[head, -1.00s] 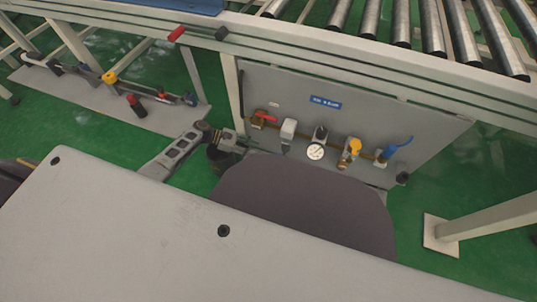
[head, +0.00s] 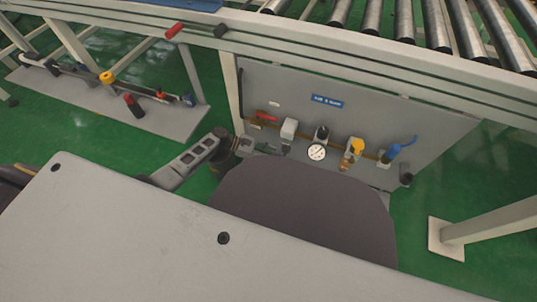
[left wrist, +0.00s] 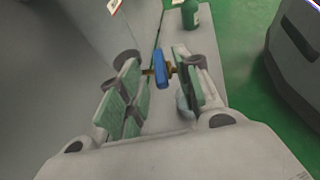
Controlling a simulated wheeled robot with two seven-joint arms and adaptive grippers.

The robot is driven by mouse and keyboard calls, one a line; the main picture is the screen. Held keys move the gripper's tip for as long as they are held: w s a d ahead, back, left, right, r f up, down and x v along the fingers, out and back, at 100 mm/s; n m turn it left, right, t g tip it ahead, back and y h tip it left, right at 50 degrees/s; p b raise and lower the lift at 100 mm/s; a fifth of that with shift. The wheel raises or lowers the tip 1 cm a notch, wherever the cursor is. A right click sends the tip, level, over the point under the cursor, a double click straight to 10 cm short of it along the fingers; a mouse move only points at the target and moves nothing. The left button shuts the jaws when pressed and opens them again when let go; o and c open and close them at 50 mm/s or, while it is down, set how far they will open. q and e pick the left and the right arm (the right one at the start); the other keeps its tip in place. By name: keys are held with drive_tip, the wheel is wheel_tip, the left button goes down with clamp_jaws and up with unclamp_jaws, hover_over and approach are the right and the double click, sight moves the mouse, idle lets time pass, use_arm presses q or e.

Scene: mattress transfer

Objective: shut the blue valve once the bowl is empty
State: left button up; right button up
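On the grey panel, a blue-handled valve (head: 398,149) sits at the right end of the brass pipe. A filter unit (head: 289,128) with a small dark bowl (head: 286,147) hangs further left; I cannot tell what is in the bowl. My left gripper (head: 268,148) is low at the panel, just left of the bowl. In the left wrist view my left gripper (left wrist: 160,92) is open, its green-padded fingers apart. A small blue handle on a brass stem (left wrist: 160,68) shows between them, apparently not clamped. My right gripper is not in view.
The panel (head: 440,130) also carries a red-handled valve (head: 266,116), a gauge (head: 317,152) and a yellow-topped valve (head: 356,146). The roller conveyor (head: 400,70) overhangs it.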

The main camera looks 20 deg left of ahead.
use_arm(q)
clamp_jaws()
drive_tip(key=shift+w+a+f+m+g, duration=0.1)
drive_tip(key=shift+w+m+g, duration=0.25)
drive_tip(key=shift+m+g, duration=0.25)
drive_tip(key=shift+w+a+f+m+g, duration=0.1)
drive_tip(key=shift+w+m+g, duration=0.25)
drive_tip(key=shift+m+g, duration=0.25)
drive_tip(key=shift+w+r+m+g, duration=0.15)
drive_tip(key=shift+m+g, duration=0.15)
drive_tip(key=shift+g, duration=0.3)
unclamp_jaws()
drive_tip(key=shift+d, duration=0.1)
drive_tip(key=shift+r, duration=0.1)
drive_tip(key=v, duration=1.2)
